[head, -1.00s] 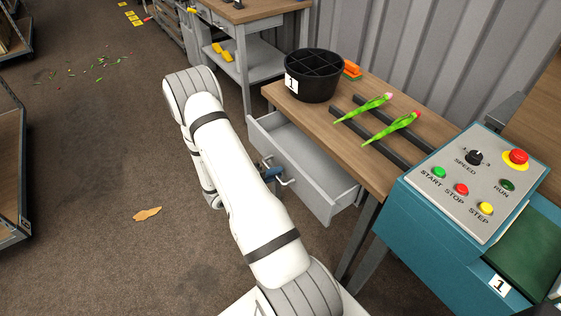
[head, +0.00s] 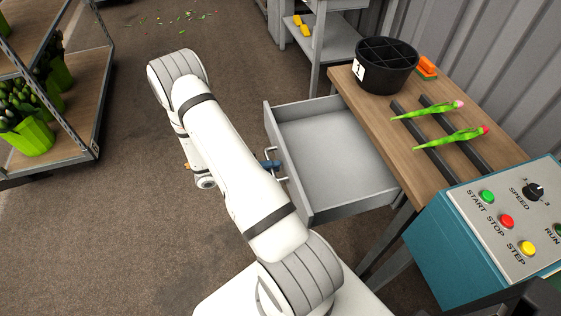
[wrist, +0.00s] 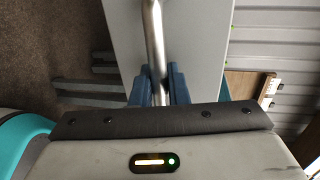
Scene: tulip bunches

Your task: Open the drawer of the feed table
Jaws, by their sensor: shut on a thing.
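The feed table (head: 405,138) has a wooden top and stands at the right in the head view. Its grey drawer (head: 330,150) is pulled far out to the left, and its inside looks empty. The drawer's metal bar handle (head: 284,179) is on its front panel. My gripper (head: 270,165) is at that handle, partly hidden behind my white arm. In the wrist view the blue fingers of my gripper (wrist: 158,88) are shut around the handle (wrist: 154,40), one on each side of the bar. The grey drawer front (wrist: 195,40) lies behind it.
On the table are a black divided bucket (head: 386,66), two tulips (head: 430,113) on dark rails and an orange-and-green item (head: 427,68). A teal control box (head: 500,225) stands at the lower right. A shelf rack (head: 80,110) with green pots is at the left.

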